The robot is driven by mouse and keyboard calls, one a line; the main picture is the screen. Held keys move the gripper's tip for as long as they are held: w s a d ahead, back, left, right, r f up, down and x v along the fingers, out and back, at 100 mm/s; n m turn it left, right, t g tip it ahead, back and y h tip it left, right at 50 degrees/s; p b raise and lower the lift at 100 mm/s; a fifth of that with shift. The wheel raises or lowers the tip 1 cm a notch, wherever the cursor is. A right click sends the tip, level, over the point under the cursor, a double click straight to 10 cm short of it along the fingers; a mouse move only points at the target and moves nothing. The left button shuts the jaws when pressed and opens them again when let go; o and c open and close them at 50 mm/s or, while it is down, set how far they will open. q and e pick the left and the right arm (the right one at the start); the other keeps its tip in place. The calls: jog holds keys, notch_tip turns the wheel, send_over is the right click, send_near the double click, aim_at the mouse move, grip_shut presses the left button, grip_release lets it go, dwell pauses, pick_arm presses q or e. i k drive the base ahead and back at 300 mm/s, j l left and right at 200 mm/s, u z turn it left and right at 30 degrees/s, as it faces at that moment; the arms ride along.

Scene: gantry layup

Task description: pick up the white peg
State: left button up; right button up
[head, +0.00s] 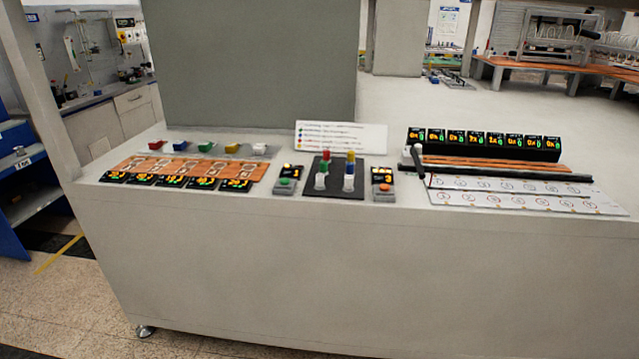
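Two small white pegs stand upright at the front of a dark board (334,189) in the middle of the bench, one on the left (320,181) and one on the right (349,183). I cannot tell which one the task names. Behind them stand a green peg (323,167), a blue peg (349,170), a red peg (326,155) and a yellow peg (351,157). Neither of my grippers is in view.
Button boxes (287,185) (383,187) flank the board. A white sign (341,137) stands behind it. Left are an orange strip (190,171) and coloured blocks (205,146). Right are a display row (483,144), a white-topped stick (418,162) and a marked white sheet (520,190).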

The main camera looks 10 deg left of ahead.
aim_at(320, 185)
jog(key=i+l, duration=0.3)
jog(key=i, duration=0.2)
jog(key=i+l+u, duration=0.1)
jog(key=i+l, duration=0.2)
jog(key=i, duration=0.2)
